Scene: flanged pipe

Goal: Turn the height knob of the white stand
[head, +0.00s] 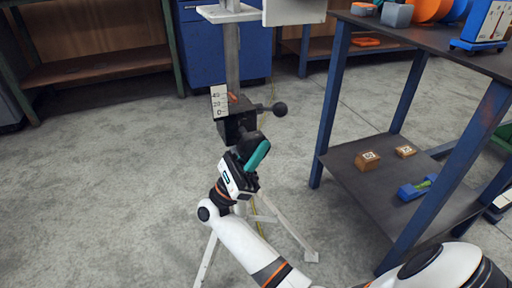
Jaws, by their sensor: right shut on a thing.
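The white stand (232,62) has an upright post on splayed legs. A dark clamp block (236,127) sits on the post, with a small scale plate and an orange pointer above it. A black ball-ended lever (280,108) sticks out to the right of the block. My right gripper (247,146), with a teal pad showing, is shut at the front of the block, just below it. The height knob appears to be between its fingers; the gripper hides it. The ball lever is apart from the gripper. My left gripper is not in view.
A blue-framed bench (328,130) stands at right, with wooden blocks (368,160) and a blue item (416,188) on its lower shelf. A blue cabinet (205,65) and wooden shelves (95,70) stand behind. The floor left of the stand is clear.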

